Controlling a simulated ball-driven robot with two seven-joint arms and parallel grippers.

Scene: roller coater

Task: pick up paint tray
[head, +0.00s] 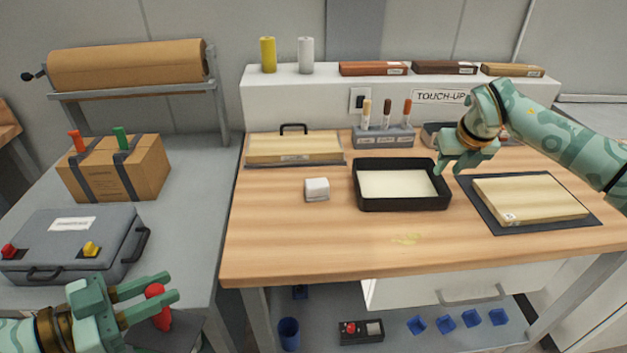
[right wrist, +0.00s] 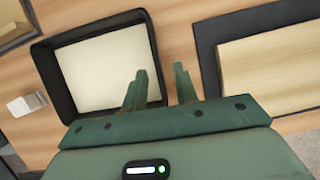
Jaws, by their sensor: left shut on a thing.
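The black paint tray (head: 403,204), holding a flat cream-coloured layer, sits level on the wooden workbench; it also shows in the right wrist view (right wrist: 45,72). My right gripper (head: 451,169) is at the tray's right edge, its fingers apart with nothing held. In the right wrist view, one finger of this gripper (right wrist: 160,76) overlaps the tray's right side and the other is over the wood outside it. Contact with the rim cannot be told. My left gripper (head: 168,286) is low at the left, shut on a red object (head: 156,300), partly hidden by the fingers.
A white block (head: 317,189) stands left of the tray. A wooden panel on a dark mat (head: 482,210) lies close to its right. A marker holder (head: 383,137) and a dark container (head: 433,134) stand behind.

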